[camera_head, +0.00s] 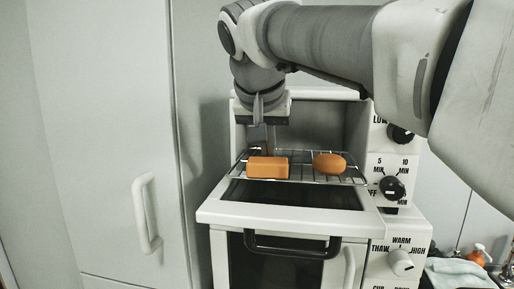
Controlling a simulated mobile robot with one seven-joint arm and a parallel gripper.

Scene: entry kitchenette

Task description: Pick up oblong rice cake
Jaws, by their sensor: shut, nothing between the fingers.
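The oblong rice cake (267,167) is an orange-brown, brick-shaped piece lying flat on the left part of the wire rack. My gripper (267,148) points down just above and behind it, at the left side of the toaster oven's opening. The fingers are thin, dark and partly lost against the rack and the oven's interior. They look shut and empty. I cannot tell whether the fingertips touch the rack.
A rounded orange piece (329,163) lies on the right of the wire rack (352,180). The toaster oven (213,206) is open, with knobs on its right. A tall cabinet (120,120) stands close on the left. A cloth (460,273) lies at lower right.

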